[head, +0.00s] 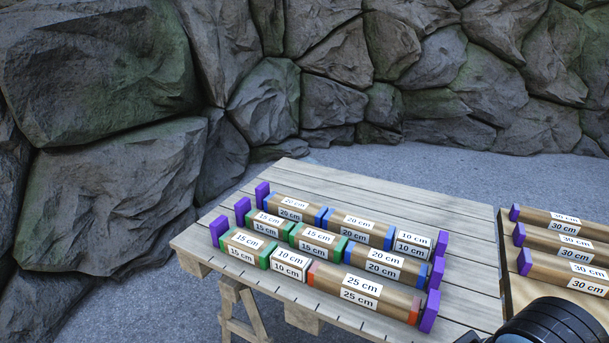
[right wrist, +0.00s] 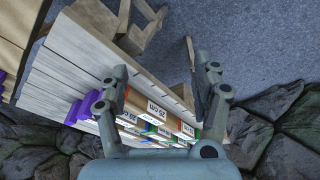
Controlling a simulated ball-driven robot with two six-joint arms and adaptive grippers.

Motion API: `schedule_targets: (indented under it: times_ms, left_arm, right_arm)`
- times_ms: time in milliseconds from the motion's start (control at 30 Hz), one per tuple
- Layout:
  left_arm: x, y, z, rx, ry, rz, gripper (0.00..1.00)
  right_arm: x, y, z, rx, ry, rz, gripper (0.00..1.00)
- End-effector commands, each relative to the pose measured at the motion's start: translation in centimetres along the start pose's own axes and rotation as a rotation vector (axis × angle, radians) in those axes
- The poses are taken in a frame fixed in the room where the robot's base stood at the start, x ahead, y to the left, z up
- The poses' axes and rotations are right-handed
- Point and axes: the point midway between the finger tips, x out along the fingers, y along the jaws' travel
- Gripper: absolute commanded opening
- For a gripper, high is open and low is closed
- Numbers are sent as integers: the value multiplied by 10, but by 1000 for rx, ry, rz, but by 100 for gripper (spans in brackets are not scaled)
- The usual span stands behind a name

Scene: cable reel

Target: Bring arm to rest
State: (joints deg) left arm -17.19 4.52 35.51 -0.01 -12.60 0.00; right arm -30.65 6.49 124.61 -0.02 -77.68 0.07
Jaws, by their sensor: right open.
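My right gripper (right wrist: 163,72) shows in the right wrist view with its two fingers spread wide apart. Nothing is between its fingertips. It hangs over the table's edge, with the labelled blocks (right wrist: 150,108) in view beyond and between its fingers. In the head view a dark rounded part of my own arm (head: 550,328) shows at the bottom right; no gripper fingers show there. My left gripper is in neither view.
A plank table (head: 400,200) carries three rows of blocks labelled 10 to 25 cm, such as the 25 cm block (head: 360,290), between purple end stops (head: 430,312). Several 30 cm blocks (head: 560,240) lie on a wooden surface at right. A rock wall (head: 270,100) stands behind.

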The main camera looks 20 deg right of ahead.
Motion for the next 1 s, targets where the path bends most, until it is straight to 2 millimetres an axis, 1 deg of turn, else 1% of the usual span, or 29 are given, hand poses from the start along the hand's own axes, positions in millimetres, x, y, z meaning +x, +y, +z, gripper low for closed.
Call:
schedule_targets:
  times_ms: [33, 167, 267, 300, 367, 400, 467, 500, 533, 567, 600, 700, 800, 900, 1000]
  left_arm:
    - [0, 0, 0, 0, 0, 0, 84]
    - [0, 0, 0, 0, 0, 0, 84]
    - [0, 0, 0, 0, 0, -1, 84]
    - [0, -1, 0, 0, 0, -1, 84]
    - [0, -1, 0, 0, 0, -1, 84]
    - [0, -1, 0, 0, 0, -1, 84]
    - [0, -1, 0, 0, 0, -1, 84]
    - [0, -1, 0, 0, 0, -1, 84]
    - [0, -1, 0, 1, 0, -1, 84]
    - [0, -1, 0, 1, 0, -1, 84]
    - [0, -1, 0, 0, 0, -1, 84]
    - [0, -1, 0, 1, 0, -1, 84]
    - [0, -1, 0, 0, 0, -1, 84]
    - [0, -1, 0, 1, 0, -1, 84]
    - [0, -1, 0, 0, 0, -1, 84]
  right_arm:
    - [16, 0, 5, 2, -11, 0, 65]
    - [62, 0, 21, 6, -32, -1, 65]
    - [105, -1, 43, 10, -54, -2, 65]
    - [124, -1, 55, 12, -63, -2, 65]
    - [156, -2, 79, 15, -81, -3, 65]
    - [175, -3, 97, 18, -93, -4, 65]
    - [202, -4, 127, 21, -110, -5, 65]
    - [216, -6, 148, 23, -121, -6, 65]
    - [226, -6, 163, 25, -129, -7, 65]
    - [234, -8, 179, 26, -136, -8, 65]
    - [243, -9, 199, 28, -146, -9, 65]
    - [257, -13, 242, 32, -164, -12, 65]
    - [262, -16, 273, 35, -176, -14, 65]
    - [263, -17, 289, 36, -181, -14, 65]
    - [263, -17, 294, 37, -184, -15, 65]
